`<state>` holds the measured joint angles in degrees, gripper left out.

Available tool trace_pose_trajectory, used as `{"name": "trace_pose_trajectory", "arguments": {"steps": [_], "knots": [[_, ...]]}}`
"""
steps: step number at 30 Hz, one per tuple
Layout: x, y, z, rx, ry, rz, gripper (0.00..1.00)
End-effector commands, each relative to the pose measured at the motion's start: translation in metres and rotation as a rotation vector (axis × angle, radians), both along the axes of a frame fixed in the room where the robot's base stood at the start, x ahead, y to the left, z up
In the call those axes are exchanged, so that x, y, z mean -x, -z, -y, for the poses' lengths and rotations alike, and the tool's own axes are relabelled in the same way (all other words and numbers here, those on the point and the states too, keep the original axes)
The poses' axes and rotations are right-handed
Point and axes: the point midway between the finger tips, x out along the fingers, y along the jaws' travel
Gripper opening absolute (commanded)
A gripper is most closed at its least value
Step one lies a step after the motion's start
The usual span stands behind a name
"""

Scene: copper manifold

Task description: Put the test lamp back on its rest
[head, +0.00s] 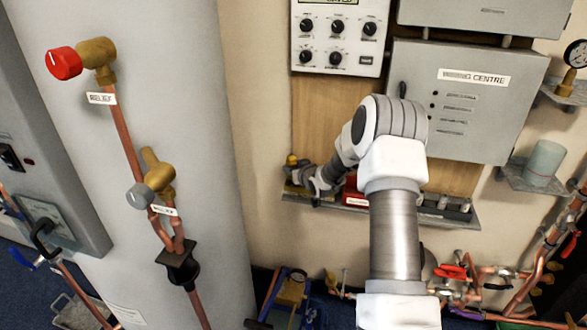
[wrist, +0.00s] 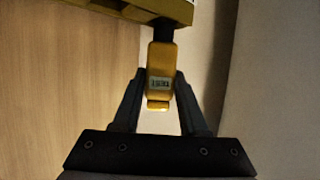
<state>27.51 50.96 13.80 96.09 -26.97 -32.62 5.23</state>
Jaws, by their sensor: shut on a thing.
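The test lamp (wrist: 161,62) is a yellow block with a small label and a black upper end, upright in the wrist view. My gripper (wrist: 160,84) has its two dark fingers on either side of the lamp and is shut on it. A yellow ledge-like part (wrist: 130,8) crosses the top of the wrist view, at the lamp's black end. I cannot tell whether it is the rest, or whether the lamp touches it. In the head view my gripper (head: 316,186) is at the shelf's left end, beside a small yellow thing (head: 292,160). The lamp is not clearly seen there.
A narrow shelf (head: 400,213) under a wooden panel holds a red box (head: 352,193) and several small items at right. A grey cabinet (head: 470,100) and a white dial panel (head: 340,40) hang above. Copper pipes and a red-knobbed valve (head: 66,63) are at left.

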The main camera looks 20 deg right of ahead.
Motion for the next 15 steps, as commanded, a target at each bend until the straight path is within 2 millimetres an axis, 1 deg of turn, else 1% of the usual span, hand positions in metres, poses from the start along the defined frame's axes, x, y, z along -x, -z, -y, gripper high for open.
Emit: {"name": "trace_pose_trajectory", "arguments": {"steps": [15], "knots": [[-0.0004,0.011,0.0001,0.0,0.0,0.001,0.0]]}}
